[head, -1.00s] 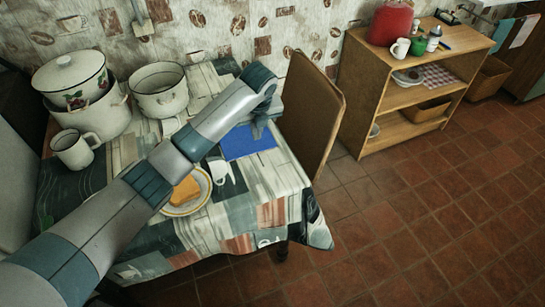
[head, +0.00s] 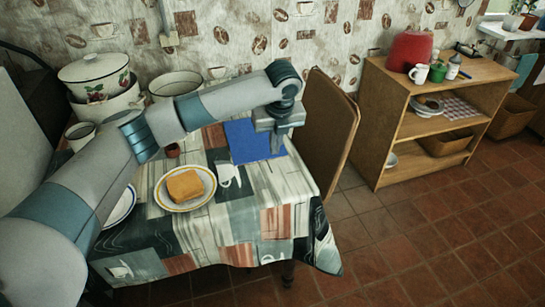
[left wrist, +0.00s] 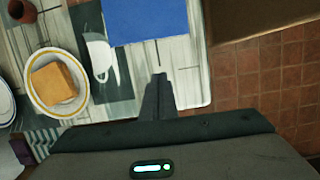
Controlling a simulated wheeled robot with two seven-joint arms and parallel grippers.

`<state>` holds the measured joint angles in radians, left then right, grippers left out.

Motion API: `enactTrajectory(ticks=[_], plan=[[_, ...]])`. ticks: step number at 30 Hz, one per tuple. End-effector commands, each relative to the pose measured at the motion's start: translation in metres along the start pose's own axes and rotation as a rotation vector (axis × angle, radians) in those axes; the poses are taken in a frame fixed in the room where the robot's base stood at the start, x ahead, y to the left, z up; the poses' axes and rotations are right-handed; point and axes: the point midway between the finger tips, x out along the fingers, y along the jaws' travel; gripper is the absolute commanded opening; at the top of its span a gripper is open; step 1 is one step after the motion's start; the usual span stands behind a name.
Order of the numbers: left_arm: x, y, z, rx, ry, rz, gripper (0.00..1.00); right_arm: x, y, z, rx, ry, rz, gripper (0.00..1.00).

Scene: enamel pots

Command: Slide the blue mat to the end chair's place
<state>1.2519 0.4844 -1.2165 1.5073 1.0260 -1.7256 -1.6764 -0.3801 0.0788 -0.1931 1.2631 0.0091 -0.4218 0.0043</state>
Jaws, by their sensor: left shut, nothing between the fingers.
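The blue mat (head: 247,143) lies flat on the patterned tablecloth near the table's right end, beside the printed white cup motif. In the left wrist view the mat (left wrist: 146,18) shows at the top, cut off by the frame. The end chair (head: 326,132), with its brown back, stands against that end of the table. My left gripper (head: 277,148) points down and covers part of the mat's right side in the head view. In the left wrist view its shut fingers (left wrist: 160,80) are empty, over pale cloth just off the mat's edge. Contact cannot be told. My right gripper is out of view.
A plate with an orange-brown slice (head: 185,187) sits left of the mat. A small brown cup (head: 173,150) stands behind it. Enamel pots (head: 97,82) and a mug (head: 81,134) crowd the back left. A wooden shelf (head: 395,130) stands beyond the chair.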

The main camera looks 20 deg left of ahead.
Motion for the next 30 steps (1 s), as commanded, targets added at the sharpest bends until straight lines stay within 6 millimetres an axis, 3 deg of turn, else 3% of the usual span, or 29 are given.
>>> enactTrajectory(ticks=[11,24,30], plan=[[0.025,0.000,0.000,-0.001,0.001,0.001,0.00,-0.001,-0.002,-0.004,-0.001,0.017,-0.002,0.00],[0.101,0.000,-0.001,0.000,0.001,0.002,0.00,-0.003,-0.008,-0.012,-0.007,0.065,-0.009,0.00],[0.105,0.000,0.024,-0.002,-0.001,0.001,0.00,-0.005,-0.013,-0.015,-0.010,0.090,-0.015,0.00]])
